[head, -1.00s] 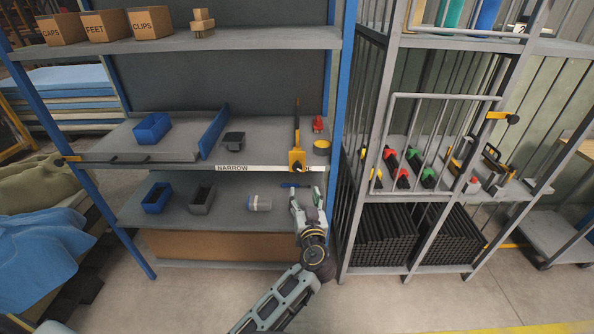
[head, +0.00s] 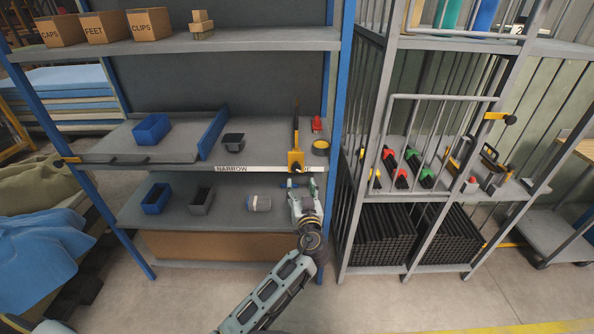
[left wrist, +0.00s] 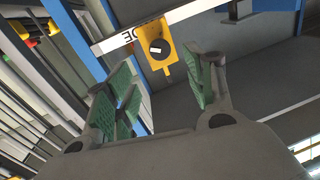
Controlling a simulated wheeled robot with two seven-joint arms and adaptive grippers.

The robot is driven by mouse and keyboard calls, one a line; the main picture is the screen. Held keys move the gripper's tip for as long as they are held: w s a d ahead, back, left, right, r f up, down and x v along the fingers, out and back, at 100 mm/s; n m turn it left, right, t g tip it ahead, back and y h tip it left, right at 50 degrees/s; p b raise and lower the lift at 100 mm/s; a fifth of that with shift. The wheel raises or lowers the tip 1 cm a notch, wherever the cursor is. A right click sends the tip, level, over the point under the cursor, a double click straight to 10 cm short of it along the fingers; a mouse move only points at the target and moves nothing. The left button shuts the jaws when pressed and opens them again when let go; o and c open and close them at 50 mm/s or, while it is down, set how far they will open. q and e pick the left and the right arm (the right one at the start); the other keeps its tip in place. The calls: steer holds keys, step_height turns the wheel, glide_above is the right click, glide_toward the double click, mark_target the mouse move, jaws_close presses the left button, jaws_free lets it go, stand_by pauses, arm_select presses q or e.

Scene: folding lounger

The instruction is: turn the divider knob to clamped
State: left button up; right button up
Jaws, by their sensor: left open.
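A yellow divider (head: 296,138) stands upright near the right end of the middle shelf. Its yellow bracket (head: 295,157) hangs over the shelf's front edge. In the left wrist view a round black knob (left wrist: 159,48) with a light pointer mark sits on the yellow bracket (left wrist: 167,70). My left gripper (head: 301,186) is open, just below and in front of the bracket in the head view. In the left wrist view the knob shows beyond and between the green pads of my left gripper (left wrist: 160,80), apart from them. My right gripper is not in view.
The shelf edge carries a label strip (head: 245,169) reading NARROW; its right end is partly hidden. A blue post (head: 339,120) and barred rack stand close right.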

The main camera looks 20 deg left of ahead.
mark_target(297, 169)
arm_select(q)
steer(key=p+x, duration=0.1)
steer(key=x, duration=0.7)
steer(key=shift+w+r, duration=0.1)
steer(key=shift+x, duration=0.85)
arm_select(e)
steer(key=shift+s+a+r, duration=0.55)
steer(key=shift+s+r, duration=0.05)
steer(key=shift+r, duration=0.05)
arm_select(q)
steer(key=c, duration=1)
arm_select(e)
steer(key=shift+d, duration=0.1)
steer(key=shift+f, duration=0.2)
